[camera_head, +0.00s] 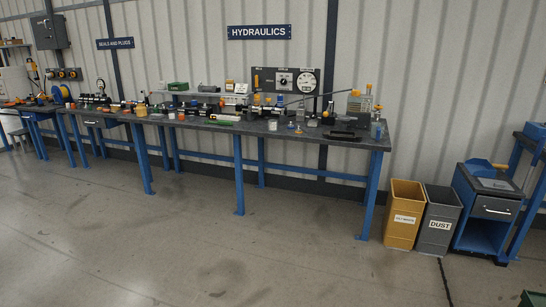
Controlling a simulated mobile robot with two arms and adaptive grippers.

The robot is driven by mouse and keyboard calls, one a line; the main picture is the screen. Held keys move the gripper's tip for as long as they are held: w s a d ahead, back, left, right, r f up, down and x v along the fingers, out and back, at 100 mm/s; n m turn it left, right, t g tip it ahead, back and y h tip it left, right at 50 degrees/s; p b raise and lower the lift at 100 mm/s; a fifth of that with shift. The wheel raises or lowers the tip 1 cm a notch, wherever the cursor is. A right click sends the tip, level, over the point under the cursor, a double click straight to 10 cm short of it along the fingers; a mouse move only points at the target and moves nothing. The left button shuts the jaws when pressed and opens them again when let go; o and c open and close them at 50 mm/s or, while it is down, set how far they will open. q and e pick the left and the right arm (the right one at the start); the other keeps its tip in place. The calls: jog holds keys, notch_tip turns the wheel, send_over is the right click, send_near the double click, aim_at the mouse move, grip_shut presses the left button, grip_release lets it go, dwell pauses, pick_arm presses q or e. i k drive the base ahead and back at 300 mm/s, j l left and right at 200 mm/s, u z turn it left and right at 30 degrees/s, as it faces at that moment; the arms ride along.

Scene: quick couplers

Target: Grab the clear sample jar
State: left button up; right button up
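Neither of my grippers is in view.
The bench is crowded with fittings, tools and a gauge panel (287,80). A tan bin (404,215) and a grey dust bin (438,222) stand right of the bench, beside a blue cabinet (482,232). The floor in front is open.

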aim_at(272, 124)
jog(key=i, duration=2.1)
